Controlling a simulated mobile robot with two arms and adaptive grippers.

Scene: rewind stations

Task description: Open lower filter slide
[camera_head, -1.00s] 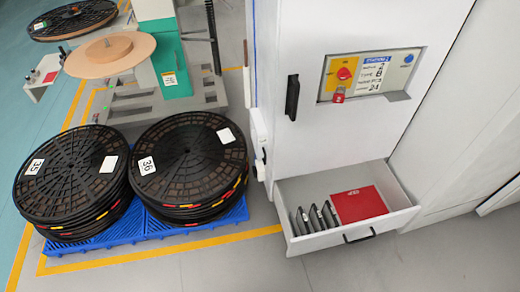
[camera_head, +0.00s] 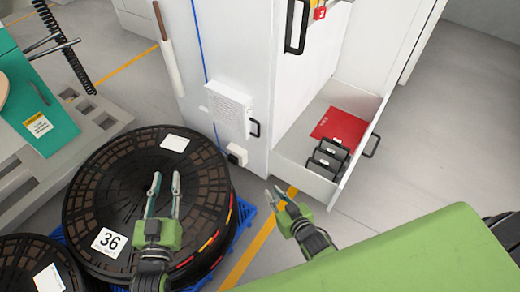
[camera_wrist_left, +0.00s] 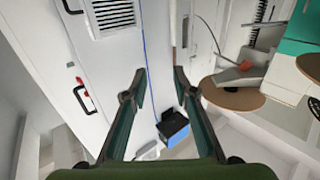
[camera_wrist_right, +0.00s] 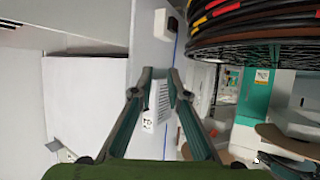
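A white louvred unit (camera_head: 228,108) sits low on the side of the white cabinet, with a small black handle (camera_head: 254,128) at its right edge. It looks closed; I cannot tell for sure that it is the lower filter slide. A louvred panel also shows in the left wrist view (camera_wrist_left: 112,15), and one between the fingers in the right wrist view (camera_wrist_right: 160,100). My left gripper (camera_head: 165,182) is open and empty, over the reel labelled 36 in the head view. My right gripper (camera_head: 274,193) is open and empty, below the handle in the picture and apart from it.
A white drawer (camera_head: 332,188) stands open at the cabinet front, holding a red item (camera_head: 340,128) and several dark-framed pieces. Black reels (camera_head: 110,190) on a blue pallet (camera_head: 241,222) crowd the left. A small white box (camera_head: 237,154) juts out below the louvred unit.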

